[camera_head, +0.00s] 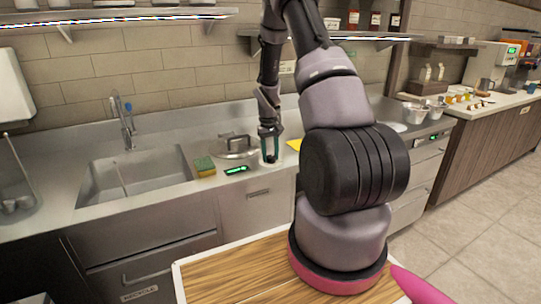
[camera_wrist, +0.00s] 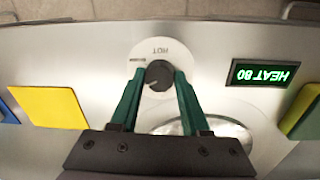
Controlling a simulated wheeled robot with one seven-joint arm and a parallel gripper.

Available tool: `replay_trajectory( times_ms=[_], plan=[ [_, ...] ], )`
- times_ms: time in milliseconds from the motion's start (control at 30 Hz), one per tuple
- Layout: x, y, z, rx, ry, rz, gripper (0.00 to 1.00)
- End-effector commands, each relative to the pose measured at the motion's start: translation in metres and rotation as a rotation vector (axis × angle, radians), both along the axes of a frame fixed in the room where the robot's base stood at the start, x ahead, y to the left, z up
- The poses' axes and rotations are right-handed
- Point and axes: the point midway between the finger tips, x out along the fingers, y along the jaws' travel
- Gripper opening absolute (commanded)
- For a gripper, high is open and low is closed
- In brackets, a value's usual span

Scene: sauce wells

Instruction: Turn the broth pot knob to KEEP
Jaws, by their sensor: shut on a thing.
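The broth pot knob (camera_wrist: 159,77) is a dark round knob on a pale dial plate (camera_wrist: 160,42). In the wrist view the plate is upside down; it reads HOT, and a second label is too small to read. My gripper (camera_wrist: 158,73) has its green fingers on both sides of the knob, shut on it. In the head view my gripper (camera_head: 270,150) points down at the counter. A green display (camera_wrist: 262,73) reads HEAT 80, upside down. It also shows in the head view (camera_head: 236,170). A metal pot lid (camera_head: 233,152) lies behind the display.
A green and yellow sponge (camera_head: 205,167) lies left of the display, beside the sink (camera_head: 135,175). A yellow card (camera_wrist: 47,107) lies on the counter on the knob's other side, next to a blue thing (camera_wrist: 8,110). Metal bowls (camera_head: 415,112) stand farther right.

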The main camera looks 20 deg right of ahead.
Motion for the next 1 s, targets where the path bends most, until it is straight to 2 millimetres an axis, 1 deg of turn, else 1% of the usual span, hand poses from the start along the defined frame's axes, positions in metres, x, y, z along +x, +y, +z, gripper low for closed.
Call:
replay_trajectory(
  times_ms=[167, 567, 600, 667, 1000],
  plan=[
    [0.0008, -0.0005, 0.0007, -0.001, -0.002, 0.03, 0.0],
    [0.0008, -0.0005, 0.0006, -0.001, -0.002, 0.035, 0.0],
    [0.0008, -0.0005, 0.0006, -0.001, -0.002, 0.035, 0.54],
    [0.0008, -0.0005, 0.0006, -0.001, -0.002, 0.034, 0.76],
    [0.0004, -0.0001, 0.0018, -0.001, -0.001, 0.034, 0.76]
  ],
)
